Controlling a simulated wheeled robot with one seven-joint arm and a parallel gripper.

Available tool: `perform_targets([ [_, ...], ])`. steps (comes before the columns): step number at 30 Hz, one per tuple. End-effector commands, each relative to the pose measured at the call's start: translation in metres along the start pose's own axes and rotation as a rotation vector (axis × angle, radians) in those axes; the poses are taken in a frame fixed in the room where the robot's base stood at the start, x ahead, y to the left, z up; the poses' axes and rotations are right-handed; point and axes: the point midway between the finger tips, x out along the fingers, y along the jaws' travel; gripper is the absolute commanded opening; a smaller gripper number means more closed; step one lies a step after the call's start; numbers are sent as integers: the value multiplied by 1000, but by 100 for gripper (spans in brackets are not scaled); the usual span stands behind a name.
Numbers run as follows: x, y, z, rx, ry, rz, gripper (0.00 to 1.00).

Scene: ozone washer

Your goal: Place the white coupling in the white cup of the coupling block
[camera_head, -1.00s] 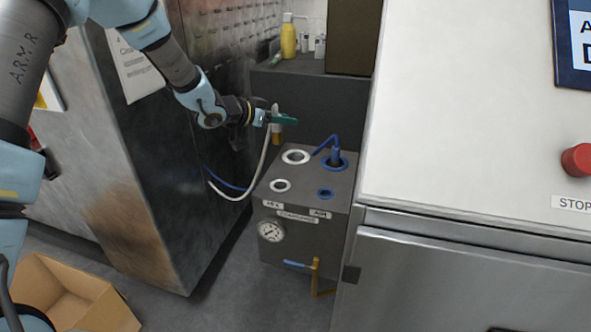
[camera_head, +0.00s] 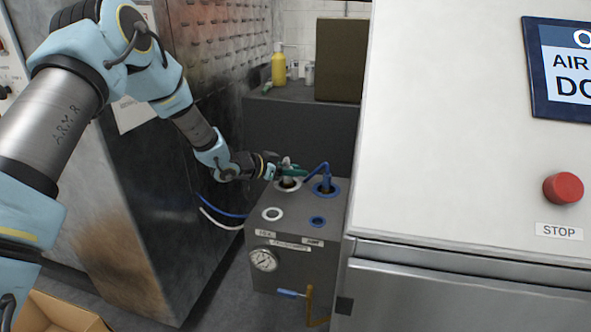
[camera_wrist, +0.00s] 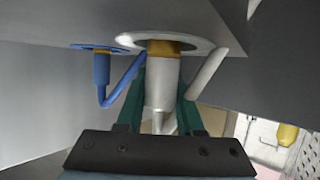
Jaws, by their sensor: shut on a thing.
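My gripper (camera_head: 291,170) is shut on the white coupling (camera_head: 287,181), above the back left of the grey coupling block (camera_head: 297,240). In the wrist view, the green fingers (camera_wrist: 163,88) stand either side of the white coupling (camera_wrist: 162,88). The coupling's brass end meets the opening of the white cup (camera_wrist: 203,42); part of the brass still shows, and its depth inside is hidden. The coupling looks roughly in line with the cup. In the head view, the fingers and coupling partly cover the white cup's rim (camera_head: 279,187).
A blue coupling (camera_head: 326,184) with a blue hose stands in the blue cup just right. Smaller white (camera_head: 272,213) and blue (camera_head: 317,222) ports lie in front. The white machine (camera_head: 450,130) rises close on the right; a dark metal cabinet (camera_head: 160,210) stands left.

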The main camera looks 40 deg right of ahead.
Motion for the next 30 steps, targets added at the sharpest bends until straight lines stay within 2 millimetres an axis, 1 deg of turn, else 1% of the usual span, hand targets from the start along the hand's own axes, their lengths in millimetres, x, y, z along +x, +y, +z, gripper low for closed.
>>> perform_targets([
  [11, 2, 0, 5, 0, 2, 0, 0],
  [12, 2, 0, 4, 0, 1, 0, 39],
  [18, 2, 0, 4, 0, 1, 0, 62],
  [19, 2, 0, 4, 0, 1, 0, 65],
  [20, 2, 0, 4, 0, 1, 0, 66],
  [27, 1, 0, 2, 1, 1, 0, 66],
  [29, 0, 0, -1, 1, 1, -1, 66],
  [30, -4, -1, 2, 1, 1, -2, 66],
])
